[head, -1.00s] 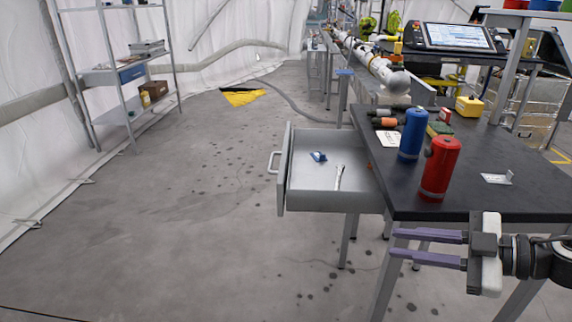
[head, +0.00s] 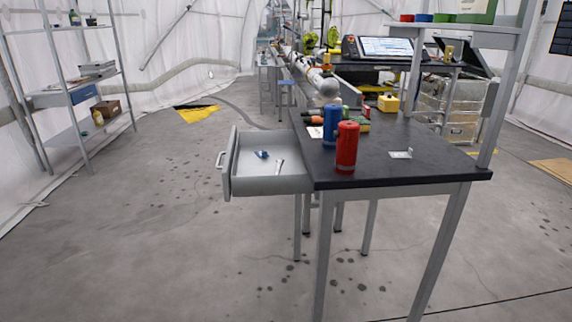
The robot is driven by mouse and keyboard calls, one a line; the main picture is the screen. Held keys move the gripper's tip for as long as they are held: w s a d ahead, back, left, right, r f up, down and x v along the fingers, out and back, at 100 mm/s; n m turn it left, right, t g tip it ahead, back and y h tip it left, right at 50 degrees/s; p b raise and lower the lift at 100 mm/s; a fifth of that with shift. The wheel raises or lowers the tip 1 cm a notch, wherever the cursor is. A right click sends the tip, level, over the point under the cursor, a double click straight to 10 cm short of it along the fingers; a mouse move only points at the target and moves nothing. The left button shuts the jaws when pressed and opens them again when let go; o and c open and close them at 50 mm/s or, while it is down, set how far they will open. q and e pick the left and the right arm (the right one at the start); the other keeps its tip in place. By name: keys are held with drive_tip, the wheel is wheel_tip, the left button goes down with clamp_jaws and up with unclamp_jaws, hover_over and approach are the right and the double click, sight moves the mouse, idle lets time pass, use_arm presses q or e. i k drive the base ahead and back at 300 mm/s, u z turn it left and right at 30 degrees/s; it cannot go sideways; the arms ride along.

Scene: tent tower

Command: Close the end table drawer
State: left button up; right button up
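The end table (head: 430,165) has a dark top and grey metal legs. Its grey drawer (head: 270,186) is pulled out to the left, well open. The drawer's front panel with its handle (head: 222,160) faces left. A small blue item (head: 262,154) and a small light metallic item (head: 279,166) lie inside the drawer. Neither of my grippers shows in the head view now.
A blue canister (head: 330,125) and a red canister (head: 347,148) stand near the table's left edge. A yellow box (head: 388,103) is behind them. A shelf rack (head: 70,95) stands at far left. The floor left of the drawer is open, with dark spots.

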sight(244, 174)
drive_tip(key=u, duration=0.9)
drive_tip(key=i, duration=1.9)
drive_tip(key=z, duration=1.15)
drive_tip(key=i, duration=0.2)
drive_tip(key=z, duration=0.7)
drive_tip(key=k, duration=0.9)
drive_tip(key=u, duration=0.6)
drive_tip(key=i, duration=0.75)
